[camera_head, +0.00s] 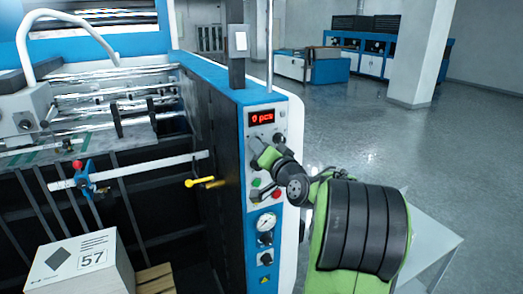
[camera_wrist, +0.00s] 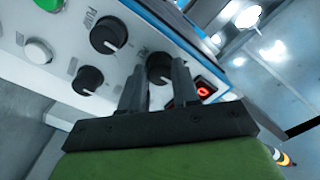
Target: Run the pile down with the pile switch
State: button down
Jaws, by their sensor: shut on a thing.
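The control panel (camera_head: 259,185) stands on the end of the blue-and-white machine, with a red display reading "0 pcs" (camera_head: 262,117). My gripper (camera_head: 260,155) is at the panel just below this display. In the wrist view its two fingers (camera_wrist: 159,74) are shut on a black knob (camera_wrist: 159,65) beside the display (camera_wrist: 204,91).
Two more black knobs (camera_wrist: 108,35) (camera_wrist: 88,80) and a pale button (camera_wrist: 38,51) lie close to my fingers. A gauge (camera_head: 266,222) sits lower on the panel. A yellow handle (camera_head: 201,182) sticks out left. Open floor (camera_head: 345,135) lies behind on the right.

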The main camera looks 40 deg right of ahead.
jog(key=shift+m, duration=0.3)
jog(key=c, duration=0.8)
grip_release()
jog(key=b+v, duration=0.5)
jog(key=v, duration=1)
jog(key=shift+s+a, duration=0.2)
jog(key=shift+s, duration=0.15)
